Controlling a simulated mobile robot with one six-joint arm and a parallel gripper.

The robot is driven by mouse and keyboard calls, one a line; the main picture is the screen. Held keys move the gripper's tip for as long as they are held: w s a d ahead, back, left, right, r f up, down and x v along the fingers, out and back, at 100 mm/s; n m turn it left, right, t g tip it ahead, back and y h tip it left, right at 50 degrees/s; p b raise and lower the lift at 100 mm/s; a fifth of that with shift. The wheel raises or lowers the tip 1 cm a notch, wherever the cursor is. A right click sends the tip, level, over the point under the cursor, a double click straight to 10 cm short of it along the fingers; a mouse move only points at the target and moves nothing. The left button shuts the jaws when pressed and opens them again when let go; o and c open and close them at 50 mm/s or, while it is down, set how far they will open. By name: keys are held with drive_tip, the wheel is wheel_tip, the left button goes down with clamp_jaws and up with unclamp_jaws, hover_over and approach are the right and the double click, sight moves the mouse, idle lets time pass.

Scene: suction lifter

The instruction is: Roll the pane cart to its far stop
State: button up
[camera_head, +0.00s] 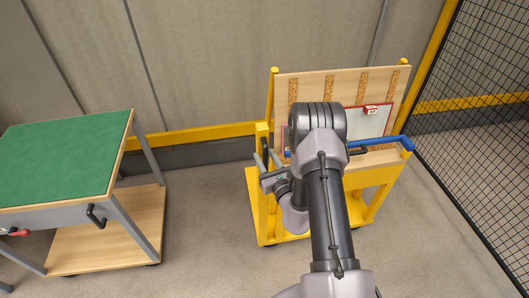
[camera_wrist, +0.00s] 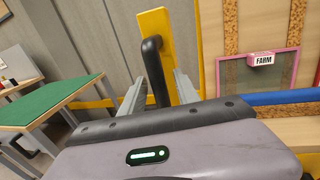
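The pane cart (camera_head: 383,178) is yellow, with a wooden backboard (camera_head: 315,86) and cork-coloured strips. My gripper (camera_head: 268,178) is at the cart's left side, at this handle. In the wrist view my gripper's two grey fingers (camera_wrist: 158,82) are apart, with the handle between them and a gap visible. My arm hides the cart's middle.
A green-topped table (camera_head: 62,160) with a black handle (camera_head: 96,217) stands at the left. Clear floor lies between it and the cart. A black mesh fence (camera_head: 475,110) is at the right and a wall behind. A blue bar (camera_head: 385,142) crosses the cart's front.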

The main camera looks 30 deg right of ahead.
drive_tip(key=shift+s, duration=0.1)
drive_tip(key=c, duration=0.3)
clamp_jaws()
drive_tip(key=shift+r, duration=0.1)
idle(0.9)
